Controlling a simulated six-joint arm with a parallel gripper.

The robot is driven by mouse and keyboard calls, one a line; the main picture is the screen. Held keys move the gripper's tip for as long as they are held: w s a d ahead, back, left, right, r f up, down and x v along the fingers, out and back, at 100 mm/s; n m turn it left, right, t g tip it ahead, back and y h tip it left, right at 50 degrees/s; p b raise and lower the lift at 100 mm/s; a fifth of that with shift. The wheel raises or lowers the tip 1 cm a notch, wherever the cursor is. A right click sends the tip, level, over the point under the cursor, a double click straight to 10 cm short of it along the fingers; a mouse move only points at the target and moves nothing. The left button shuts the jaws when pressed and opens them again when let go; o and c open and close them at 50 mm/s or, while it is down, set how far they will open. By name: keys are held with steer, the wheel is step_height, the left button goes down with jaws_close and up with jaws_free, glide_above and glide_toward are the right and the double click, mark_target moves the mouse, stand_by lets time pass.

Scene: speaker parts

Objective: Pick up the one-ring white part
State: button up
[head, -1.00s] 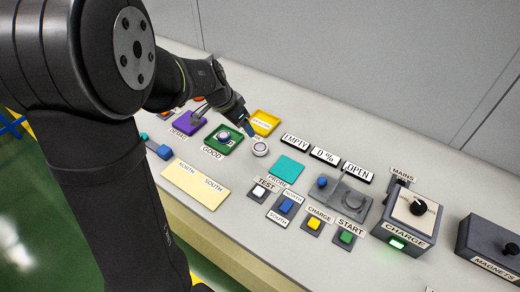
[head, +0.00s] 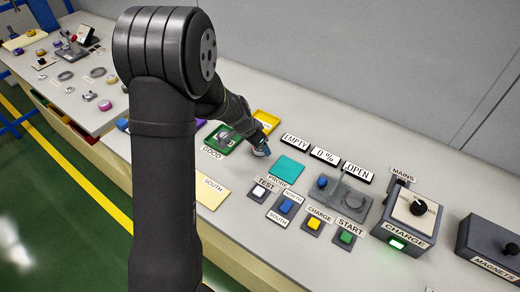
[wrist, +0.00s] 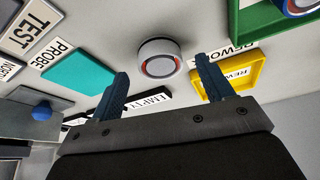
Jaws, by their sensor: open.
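The white part (wrist: 159,59) is a short round disc with one orange-red ring around a grey centre. In the wrist view it lies on the bare bench between the teal pad and the yellow tray. In the head view the white part (head: 263,152) is partly hidden by my gripper (head: 258,143), which is right over it. In the wrist view my gripper (wrist: 161,68) is open, its two blue fingers apart, with the white part showing between and beyond the tips. I cannot tell the remaining height gap.
The yellow tray (wrist: 257,69) and the green GOOD tray (wrist: 243,31), holding another round part (wrist: 300,5), are close on one side. The teal pad (head: 287,168) is on the other. Labelled buttons and the CHARGE box (head: 410,222) stand further right.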

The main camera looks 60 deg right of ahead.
steer(key=shift+x, duration=0.9)
steer(key=shift+w, duration=0.1)
steer(key=c, duration=1.3)
steer(key=shift+r, duration=0.1)
